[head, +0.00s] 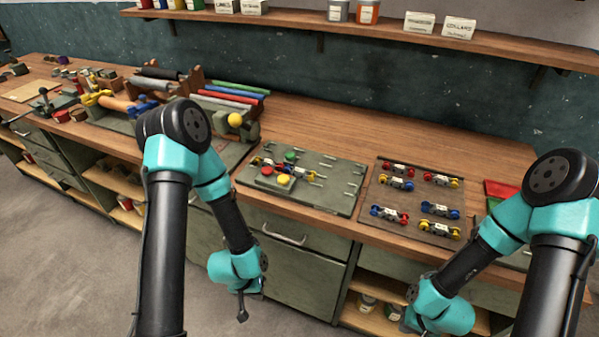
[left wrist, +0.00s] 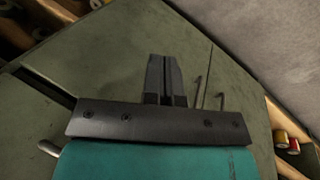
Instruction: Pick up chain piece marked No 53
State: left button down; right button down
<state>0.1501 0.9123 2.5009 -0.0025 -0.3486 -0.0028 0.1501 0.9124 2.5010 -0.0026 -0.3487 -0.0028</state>
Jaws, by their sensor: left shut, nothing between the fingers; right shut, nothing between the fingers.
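Several chain pieces lie in rows on a brown board (head: 393,219) on the bench, with red, yellow and blue ends and pale labels. One has yellow ends (head: 439,228) at the board's front right, another blue ends (head: 439,210) just behind it. The labels are too small to read, so I cannot tell which is No 53. My left gripper (head: 242,312) hangs in front of the bench drawers, below the bench top. Its fingers (left wrist: 165,82) are shut and empty in the left wrist view. My right gripper (head: 408,325) is low before the shelves, partly hidden, shut and empty.
A green fixture plate (head: 335,190) with pegs and coloured buttons sits left of the board. A red tray (head: 500,190) is at the right, partly behind my right arm. The bench top behind the board is clear.

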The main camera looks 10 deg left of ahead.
pick_arm(q)
jog(key=c, duration=1.8)
grip_release()
jog(key=o, duration=0.6)
jog(key=shift+o, duration=0.2)
